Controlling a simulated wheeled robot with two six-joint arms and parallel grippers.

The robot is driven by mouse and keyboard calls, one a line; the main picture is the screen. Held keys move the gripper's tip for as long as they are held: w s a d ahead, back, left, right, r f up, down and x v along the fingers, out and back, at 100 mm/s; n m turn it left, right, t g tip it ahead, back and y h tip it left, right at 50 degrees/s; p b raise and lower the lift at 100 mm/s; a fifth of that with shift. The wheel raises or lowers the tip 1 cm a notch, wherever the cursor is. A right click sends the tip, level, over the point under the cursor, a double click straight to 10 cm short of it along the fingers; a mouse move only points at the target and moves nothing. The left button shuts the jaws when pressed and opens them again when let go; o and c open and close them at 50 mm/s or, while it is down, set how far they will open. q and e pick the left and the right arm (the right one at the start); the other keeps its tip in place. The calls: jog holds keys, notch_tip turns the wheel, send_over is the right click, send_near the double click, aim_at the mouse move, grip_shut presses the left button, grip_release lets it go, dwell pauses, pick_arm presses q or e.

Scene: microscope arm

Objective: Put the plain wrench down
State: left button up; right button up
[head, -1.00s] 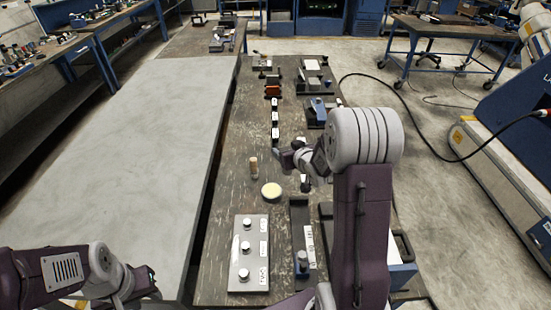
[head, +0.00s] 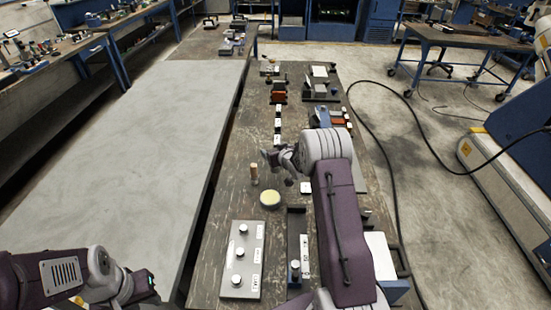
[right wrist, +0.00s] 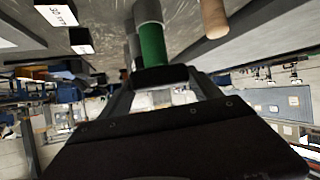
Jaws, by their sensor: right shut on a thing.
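My right gripper (head: 272,160) is over the far middle of the dark bench, just beyond the wooden peg and the pale yellow disc. In the right wrist view my right gripper (right wrist: 158,78) is shut on a grey bar with a green grip, which I take as the plain wrench (right wrist: 152,44). The wrench's ends are not clear, and in the head view it is too small to make out. Whether it touches the bench cannot be told. My left gripper (head: 143,284) is low at the left, over the pale table; its jaws are not clear.
The wooden peg (head: 254,174) stands upright near my right gripper, with the yellow disc (head: 269,199) in front. A grey plate with several knobs (head: 243,260) lies at the bench's near end. Several white-labelled blocks (head: 278,122) form a row beyond. The pale table (head: 130,150) is clear.

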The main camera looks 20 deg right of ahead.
notch_tip(320, 180, down, 3)
jog(key=shift+f, duration=0.1)
jog(key=shift+d+f, duration=0.1)
jog(key=shift+f, duration=0.3)
jog(key=shift+f, duration=0.1)
jog(key=o, duration=2)
jog(key=shift+s, duration=0.1)
